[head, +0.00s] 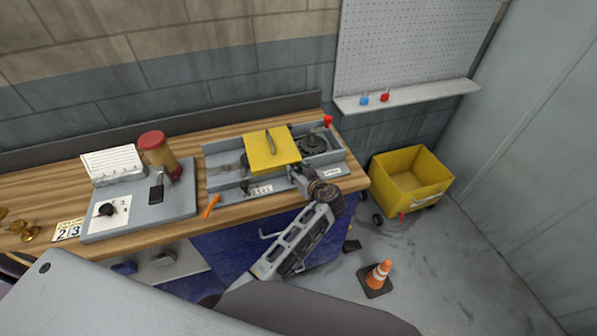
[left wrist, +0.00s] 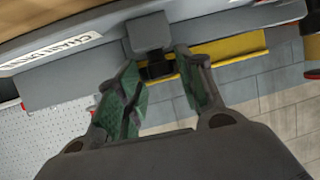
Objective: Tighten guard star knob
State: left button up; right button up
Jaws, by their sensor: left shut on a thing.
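The yellow guard (head: 268,152) with its grey handle lies across the grey runout fixture (head: 226,148) on the wooden bench. Its edge also shows in the left wrist view (left wrist: 232,48). My left gripper (head: 302,178) is at the guard's front right corner. In the left wrist view, its green-padded fingers (left wrist: 166,88) stand on either side of a small dark knob (left wrist: 158,69) below a grey block (left wrist: 148,31). The gripper is shut on this knob, whose shape is partly hidden. In the head view the gripper covers the knob. My right gripper is not in view.
A grey panel (head: 183,204) with a dial and lever stands left of the fixture. A red-capped jar (head: 158,152) is behind it. An orange marker (head: 211,206) lies at the fixture's left. A yellow cart (head: 408,178) and traffic cone (head: 378,276) stand on the floor at right.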

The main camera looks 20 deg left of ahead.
pick_arm(q)
jog(key=shift+c, duration=0.5)
jog(key=shift+s+a+m+t+h+b, duration=0.2)
jog(key=shift+m+t+h+b, duration=0.15)
jog(key=shift+m+t+h, duration=0.45)
jog(key=shift+a+r+m+t+h, duration=0.1)
jog(key=shift+m+t+h, duration=0.15)
jog(key=shift+m+h, duration=0.5)
jog(key=shift+a+f+m+t+h, duration=0.15)
jog(key=shift+m+t+h, duration=0.15)
jog(key=shift+m+h, duration=0.4)
jog(key=shift+a+r+m+t+h, duration=0.15)
jog(key=shift+m+t+h, duration=0.1)
jog(key=shift+m+h, duration=0.45)
jog(key=shift+m+h+p, duration=0.25)
jog(key=shift+h+p, duration=0.05)
jog(key=shift+h, duration=0.05)
jog(key=o, duration=1)
jog(key=shift+s, duration=0.1)
jog(key=v, duration=1.2)
